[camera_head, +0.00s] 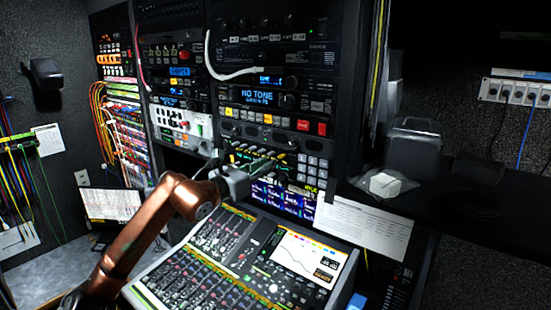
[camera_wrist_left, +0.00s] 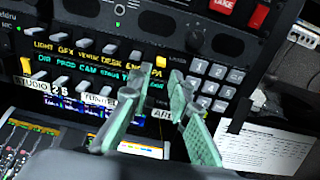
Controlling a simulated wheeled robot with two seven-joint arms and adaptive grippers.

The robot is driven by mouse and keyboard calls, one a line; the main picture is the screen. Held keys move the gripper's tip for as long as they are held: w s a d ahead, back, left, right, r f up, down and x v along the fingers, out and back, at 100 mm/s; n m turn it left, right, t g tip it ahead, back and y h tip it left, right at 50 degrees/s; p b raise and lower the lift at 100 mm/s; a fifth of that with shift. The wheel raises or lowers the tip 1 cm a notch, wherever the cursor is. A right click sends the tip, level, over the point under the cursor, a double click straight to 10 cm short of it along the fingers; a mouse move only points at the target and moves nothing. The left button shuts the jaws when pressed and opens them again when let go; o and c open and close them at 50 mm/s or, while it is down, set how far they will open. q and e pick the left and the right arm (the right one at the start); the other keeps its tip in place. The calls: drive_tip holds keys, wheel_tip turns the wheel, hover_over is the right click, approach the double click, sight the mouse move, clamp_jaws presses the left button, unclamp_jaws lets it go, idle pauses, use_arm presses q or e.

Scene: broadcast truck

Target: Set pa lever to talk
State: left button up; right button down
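The intercom panel (camera_head: 240,152) holds a row of small levers with lit labels, below the rack units. The PA label is at the right end of the row. My left gripper (camera_head: 268,163) is in front of the panel. In the left wrist view its two green-padded fingers (camera_wrist_left: 155,84) are apart, with their tips just below the PA label. The PA lever itself and its position are not clear. My right gripper is out of view.
A grey keypad (camera_wrist_left: 213,82) is just right of the fingers. Below is a mixing console (camera_head: 215,265) with a lit screen. A white paper sheet (camera_head: 365,228) hangs right of the panel. A white cable (camera_head: 225,73) loops across the rack above. A dark shelf is at right.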

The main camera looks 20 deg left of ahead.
sight(279, 157)
use_arm(q)
drive_tip(key=p+x, duration=0.1)
drive_tip(key=x, duration=0.3)
drive_tip(key=shift+w+d+r, duration=0.15)
drive_tip(key=shift+w+d, duration=0.05)
drive_tip(key=shift+w, duration=0.15)
drive_tip(key=shift+w+d+p, duration=0.1)
drive_tip(key=shift+w+p, duration=0.15)
drive_tip(key=shift+p, duration=0.05)
drive_tip(key=shift+c, duration=0.4)
clamp_jaws()
